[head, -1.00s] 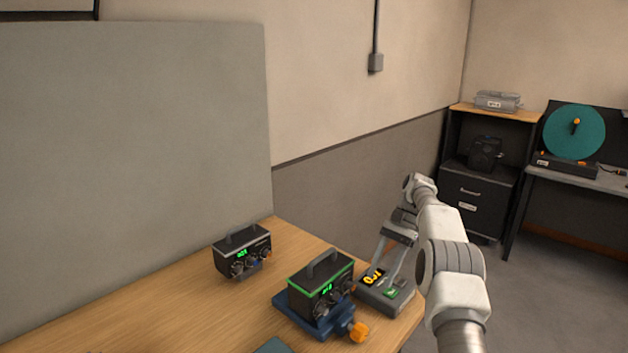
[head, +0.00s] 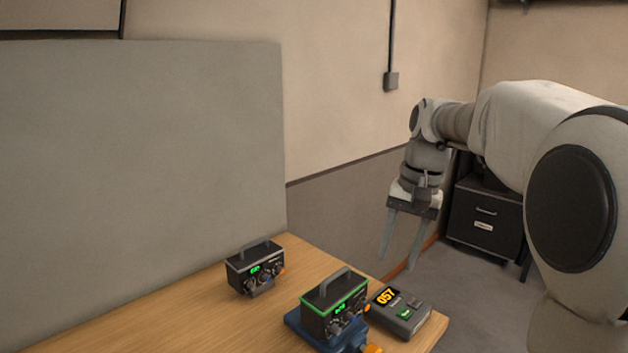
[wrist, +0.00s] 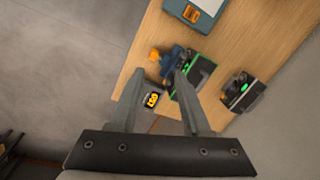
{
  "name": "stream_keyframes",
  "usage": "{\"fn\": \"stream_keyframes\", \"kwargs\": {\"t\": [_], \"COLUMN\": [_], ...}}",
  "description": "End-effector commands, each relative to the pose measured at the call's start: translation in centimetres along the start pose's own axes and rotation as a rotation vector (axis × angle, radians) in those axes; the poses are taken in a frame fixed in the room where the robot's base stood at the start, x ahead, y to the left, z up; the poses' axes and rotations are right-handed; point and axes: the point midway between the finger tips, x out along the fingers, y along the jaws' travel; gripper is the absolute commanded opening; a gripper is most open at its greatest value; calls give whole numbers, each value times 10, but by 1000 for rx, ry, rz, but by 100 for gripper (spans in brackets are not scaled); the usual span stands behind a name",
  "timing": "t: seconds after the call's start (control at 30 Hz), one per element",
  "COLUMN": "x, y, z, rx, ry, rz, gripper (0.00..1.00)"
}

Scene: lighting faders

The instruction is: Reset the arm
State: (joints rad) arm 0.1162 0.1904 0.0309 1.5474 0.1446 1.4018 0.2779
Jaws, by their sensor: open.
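My gripper (head: 402,262) hangs open and empty, fingers pointing down, above and beyond the right end of the wooden table (head: 180,318). It touches nothing. In the wrist view my gripper (wrist: 178,78) has its two fingers spread, with the table beyond them. A black box with green trim and a handle (head: 335,303) sits on a blue stand near the table's right end. A grey device with a yellow "057" display (head: 402,314) and a green button lies to its right. It also shows between the fingers in the wrist view (wrist: 152,99).
A second black box with a handle and green display (head: 255,268) stands farther left on the table. A grey panel (head: 140,180) rises behind the table. A dark drawer cabinet (head: 484,222) stands at the back right. The floor beside the table is clear.

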Motion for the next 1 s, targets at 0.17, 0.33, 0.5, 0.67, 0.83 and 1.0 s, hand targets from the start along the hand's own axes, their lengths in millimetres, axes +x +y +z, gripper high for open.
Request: {"fn": "stream_keyframes", "kwargs": {"t": [0.17, 0.33, 0.5, 0.67, 0.83, 1.0], "x": [-13, -16, -9, 4, 22, 34], "y": [11, 25, 41, 57, 72, 80], "z": [45, 86, 126, 160, 187, 200], "rx": [-77, -153, -229, -302, -369, -408], "ry": [101, 194, 285, 371, 447, 488], "rz": [8, 16, 26, 34, 43, 50], "gripper": [48, 48, 48, 48, 48, 48]}}
